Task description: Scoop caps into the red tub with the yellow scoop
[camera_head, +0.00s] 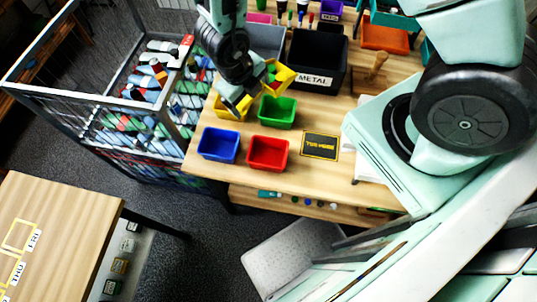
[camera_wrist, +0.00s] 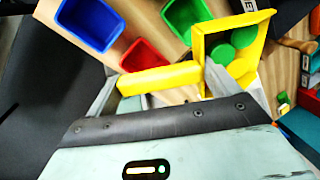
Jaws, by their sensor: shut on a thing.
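My gripper (camera_head: 240,98) is shut on the handle of the yellow scoop (camera_head: 285,76), and holds it above the tubs. In the wrist view the scoop's handle (camera_wrist: 160,79) runs between the fingers, and its square pan holds green caps (camera_wrist: 235,42). The red tub (camera_head: 267,154) stands near the table's front edge, right of the blue tub (camera_head: 218,145). The green tub (camera_head: 277,112) is behind the red one. The yellow tub (camera_head: 231,112) is partly hidden under my gripper. In the wrist view the red tub (camera_wrist: 146,54) is partly hidden behind the scoop handle.
A dark sign (camera_head: 320,146) lies right of the red tub. A black METAL bin (camera_head: 316,58) and a grey bin (camera_head: 266,42) stand behind the scoop. A wooden-handled tool (camera_head: 377,65) stands to the right. A wire cage (camera_head: 145,95) full of bottles is left of the table.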

